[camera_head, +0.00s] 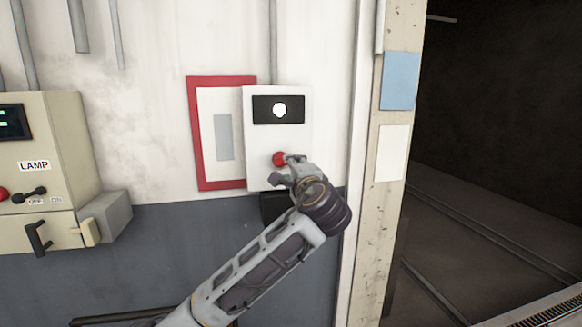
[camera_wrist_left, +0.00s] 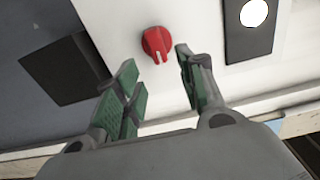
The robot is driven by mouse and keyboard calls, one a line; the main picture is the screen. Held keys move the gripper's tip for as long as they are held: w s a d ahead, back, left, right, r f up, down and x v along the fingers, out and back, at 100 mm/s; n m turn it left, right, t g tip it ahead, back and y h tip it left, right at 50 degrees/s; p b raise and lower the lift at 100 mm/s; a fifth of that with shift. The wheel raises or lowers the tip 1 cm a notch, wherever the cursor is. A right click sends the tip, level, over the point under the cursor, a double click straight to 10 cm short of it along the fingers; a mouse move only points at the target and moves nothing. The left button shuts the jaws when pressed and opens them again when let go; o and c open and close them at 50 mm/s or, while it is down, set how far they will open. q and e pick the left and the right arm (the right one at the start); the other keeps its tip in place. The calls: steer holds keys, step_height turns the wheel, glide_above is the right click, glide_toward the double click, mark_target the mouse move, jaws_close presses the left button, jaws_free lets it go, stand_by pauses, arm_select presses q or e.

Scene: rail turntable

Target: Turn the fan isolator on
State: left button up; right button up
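A white wall box (camera_head: 261,140) carries a red rotary knob (camera_head: 279,159) below a black panel with a lit white round lamp (camera_head: 280,110). No label is readable on this box. My left gripper (camera_head: 284,170) is right at the knob in the head view and partly overlaps it. In the left wrist view the red knob (camera_wrist_left: 157,42) shows a pale pointer mark and lies just beyond the fingertips. The left gripper (camera_wrist_left: 158,62) is open there, its green-padded fingers on either side with nothing between them. My right gripper is not in view.
A beige cabinet (camera_head: 40,150) labelled LAMP stands at the left, with a dark switch, red button and handle. A red-framed board (camera_head: 192,130) hangs behind the white box. A dark opening with rails (camera_head: 480,220) lies at the right, past a door post.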

arm_select(q)
steer(key=s+d, duration=0.1)
steer(key=s, duration=0.5)
steer(key=shift+d, duration=0.15)
steer(key=shift+s+f, duration=0.1)
steer(key=shift+s, duration=0.05)
